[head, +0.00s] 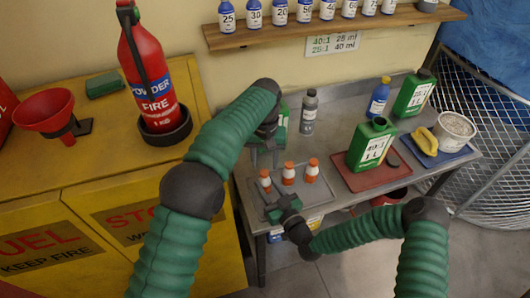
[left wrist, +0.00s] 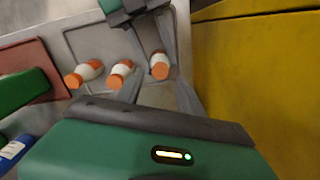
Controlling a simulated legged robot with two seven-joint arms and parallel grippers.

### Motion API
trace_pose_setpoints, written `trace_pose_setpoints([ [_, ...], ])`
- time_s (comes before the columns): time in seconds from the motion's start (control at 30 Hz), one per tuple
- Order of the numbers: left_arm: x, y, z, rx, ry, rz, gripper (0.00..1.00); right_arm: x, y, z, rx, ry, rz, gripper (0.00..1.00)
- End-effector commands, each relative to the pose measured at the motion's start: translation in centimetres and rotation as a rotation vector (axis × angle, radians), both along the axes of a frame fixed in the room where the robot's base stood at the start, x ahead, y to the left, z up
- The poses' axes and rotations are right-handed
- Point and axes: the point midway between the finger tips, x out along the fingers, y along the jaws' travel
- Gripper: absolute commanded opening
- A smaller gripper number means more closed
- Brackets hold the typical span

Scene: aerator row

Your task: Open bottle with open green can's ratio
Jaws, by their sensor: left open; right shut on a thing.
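An open green can (head: 372,145), its label seeming to read 40:1, stands on a red mat (head: 345,178). Several small white bottles with orange caps stand on a grey tray (head: 315,198): left bottle (head: 265,181), middle bottle (head: 288,173), right bottle (head: 312,170). Their labels are unreadable. My right gripper (head: 276,203) is shut on the left bottle, low on its body. My left gripper (head: 266,156) is open and points down behind that bottle. In the left wrist view its fingers (left wrist: 160,84) are spread either side of the bottle's orange cap (left wrist: 160,72), apparently not touching.
A sign (head: 333,43) reads 40:1 25 ml, 25:1 40 ml. A shelf (head: 330,30) holds several numbered bottles. A grey bottle (head: 309,112), a blue bottle (head: 378,97) and another green can (head: 414,93) stand behind. A yellow cabinet (head: 100,165) with an extinguisher (head: 150,75) borders the left.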

Motion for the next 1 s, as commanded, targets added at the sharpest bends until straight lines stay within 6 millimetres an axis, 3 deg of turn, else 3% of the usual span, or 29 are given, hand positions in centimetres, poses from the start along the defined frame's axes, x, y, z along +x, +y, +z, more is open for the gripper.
trace_pose_setpoints([
  [0.2, -0.1, 0.1, -3.4, 0.001, 0.002, 0.002, 0.44, 0.0, 0.0, 0.0, 0.0, 0.0, 0.0, 0.0],
  [0.53, -0.1, 0.0, -3.9, 0.0, -0.001, 0.003, 0.43, 0.0, 0.0, 0.0, 0.0, 0.0, 0.0, 0.0],
  [0.87, -0.1, 0.0, -3.9, 0.0, 0.0, 0.003, 0.0, 0.0, 0.0, 0.0, 0.0, 0.0, 0.0, 0.0],
  [1.0, -0.1, 0.0, -3.9, 0.0, 0.0, 0.003, 0.0, 0.0, 0.0, 0.0, 0.0, 0.0, 0.0, 0.0],
])
